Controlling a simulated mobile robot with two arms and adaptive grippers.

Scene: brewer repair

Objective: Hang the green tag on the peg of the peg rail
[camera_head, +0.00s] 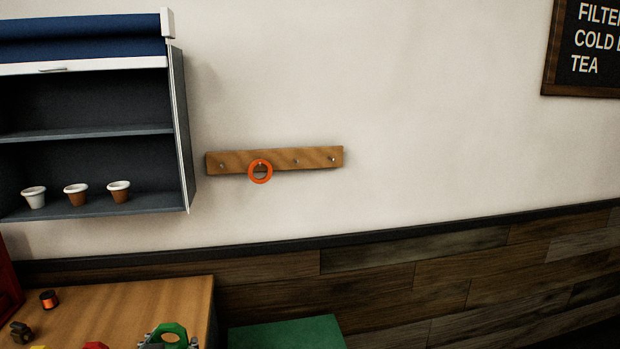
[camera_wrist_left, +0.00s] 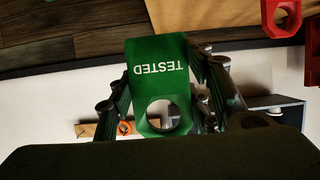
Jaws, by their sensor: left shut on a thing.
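The green tag (camera_wrist_left: 158,60), with white "TESTED" lettering upside down and a round hole, is between the fingers of my left gripper (camera_wrist_left: 160,100), which is shut on it. In the head view the tag's holed end (camera_head: 168,331) shows at the bottom edge, with parts of my left gripper (camera_head: 170,344) beside it. The wooden peg rail (camera_head: 317,158) is on the wall, above and right of the tag and apart from it. It has several small pegs. An orange ring (camera_head: 260,180) hangs on the second peg from the left. My right gripper is not in view.
A shelf cabinet (camera_head: 180,120) with several small pots (camera_head: 76,195) is left of the rail. Below are a wooden table (camera_head: 130,297) with an orange spool (camera_head: 48,300) and a green box (camera_head: 285,334).

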